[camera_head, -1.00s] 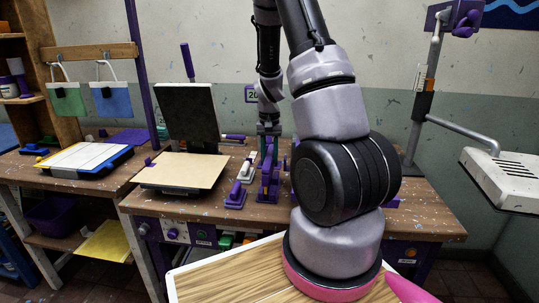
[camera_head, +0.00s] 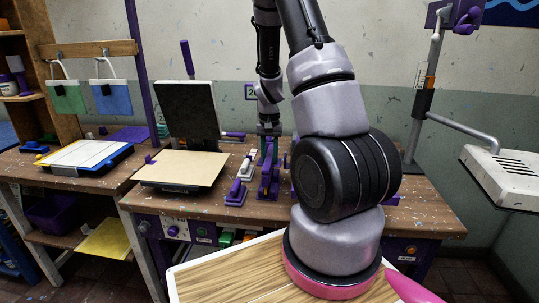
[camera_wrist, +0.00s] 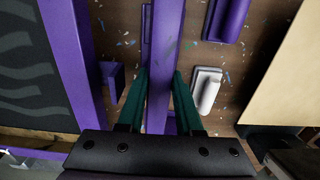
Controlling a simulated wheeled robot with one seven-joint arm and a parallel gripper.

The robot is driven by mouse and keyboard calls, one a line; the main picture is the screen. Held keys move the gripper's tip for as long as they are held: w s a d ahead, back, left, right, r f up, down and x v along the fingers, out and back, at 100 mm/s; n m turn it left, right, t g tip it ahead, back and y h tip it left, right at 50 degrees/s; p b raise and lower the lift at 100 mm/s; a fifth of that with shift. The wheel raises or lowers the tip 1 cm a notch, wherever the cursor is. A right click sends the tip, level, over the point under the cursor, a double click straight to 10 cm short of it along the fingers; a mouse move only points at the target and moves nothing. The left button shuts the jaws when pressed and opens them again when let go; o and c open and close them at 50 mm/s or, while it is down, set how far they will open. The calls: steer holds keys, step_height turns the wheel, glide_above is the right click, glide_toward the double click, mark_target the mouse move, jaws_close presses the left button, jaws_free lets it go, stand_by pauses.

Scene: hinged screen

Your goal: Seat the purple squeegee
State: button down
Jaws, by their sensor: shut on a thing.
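My gripper (camera_head: 268,129) points down over the middle bench in the head view. In the wrist view its two green fingers (camera_wrist: 158,100) are shut on a long purple bar, which looks like the purple squeegee (camera_wrist: 163,45). In the head view, purple (camera_head: 267,178) shows below the fingers; how far it is from the bench top is hard to tell. A purple block (camera_wrist: 228,18) and a white block (camera_wrist: 207,90) lie to the right of the fingers in the wrist view. The lower end of the held bar is hidden.
A purple-edged frame (camera_wrist: 75,60) beside a dark patterned panel lies left in the wrist view. A beige board (camera_head: 185,168) with a raised dark panel (camera_head: 187,112) stands left on the bench (camera_head: 420,208). My arm hides the bench's right middle.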

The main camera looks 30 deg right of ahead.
steer(key=shift+f, duration=1.45)
steer(key=c, duration=0.5)
jaws_free()
steer(key=shift+r, duration=0.1)
step_height(320, 180, up, 11)
steer(key=shift+f, duration=0.15)
